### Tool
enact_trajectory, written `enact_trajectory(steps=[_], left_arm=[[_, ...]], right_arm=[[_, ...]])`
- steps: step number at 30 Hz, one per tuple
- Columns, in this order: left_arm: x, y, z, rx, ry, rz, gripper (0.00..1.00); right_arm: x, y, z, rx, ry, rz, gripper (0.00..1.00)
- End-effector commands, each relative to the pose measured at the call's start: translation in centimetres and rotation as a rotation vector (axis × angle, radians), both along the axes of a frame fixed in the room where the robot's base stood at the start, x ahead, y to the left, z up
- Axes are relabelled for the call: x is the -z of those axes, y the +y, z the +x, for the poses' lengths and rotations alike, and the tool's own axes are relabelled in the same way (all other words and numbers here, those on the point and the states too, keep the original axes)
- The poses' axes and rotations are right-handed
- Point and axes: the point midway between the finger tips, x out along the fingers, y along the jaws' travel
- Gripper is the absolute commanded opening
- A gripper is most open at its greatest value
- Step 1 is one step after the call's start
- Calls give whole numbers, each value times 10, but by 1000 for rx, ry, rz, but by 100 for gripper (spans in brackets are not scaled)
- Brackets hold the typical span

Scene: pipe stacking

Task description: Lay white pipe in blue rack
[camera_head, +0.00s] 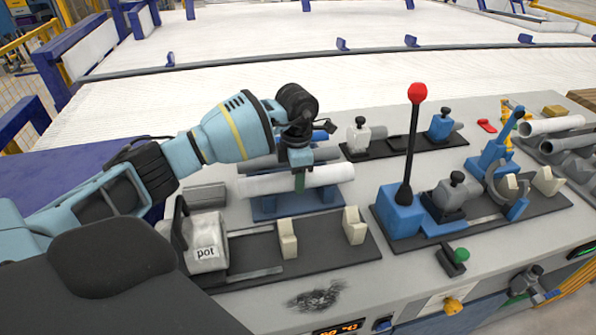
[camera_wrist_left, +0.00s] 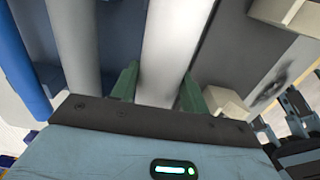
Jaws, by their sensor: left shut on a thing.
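The white pipe (camera_head: 325,176) lies level across the front of the blue rack (camera_head: 298,206), with grey pipe (camera_head: 262,163) behind it. My left gripper (camera_head: 300,181) comes down from above and is shut on the white pipe near its middle. In the left wrist view the white pipe (camera_wrist_left: 172,45) runs between the two green fingers of the left gripper (camera_wrist_left: 158,90). The gripper and pipe hide part of the rack, so I cannot tell whether the pipe rests fully on it.
A lever with a red knob (camera_head: 417,94) rises to the right. More pipes (camera_head: 553,125) lie at the far right. A white conveyor (camera_head: 400,75) is behind.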

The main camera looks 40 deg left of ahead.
Motion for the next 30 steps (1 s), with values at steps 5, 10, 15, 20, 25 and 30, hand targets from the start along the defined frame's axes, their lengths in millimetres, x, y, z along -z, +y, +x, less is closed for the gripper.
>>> enact_trajectory(steps=[5,10,15,20,25,30], left_arm=[[0,0,0,0,-2,-1,19],[0,0,0,0,-2,-1,57],[0,0,0,0,-1,0,70],[0,0,0,0,-1,0,70],[-9,0,1,0,-4,0,70],[-35,0,1,-1,-6,0,70]], right_arm=[[0,0,-1,-1,1,1,36],[0,1,-2,0,3,1,36],[0,1,-3,-1,5,1,36],[0,1,-3,-1,5,1,36],[0,1,-3,-1,5,1,36],[0,0,-3,-2,5,1,36]])
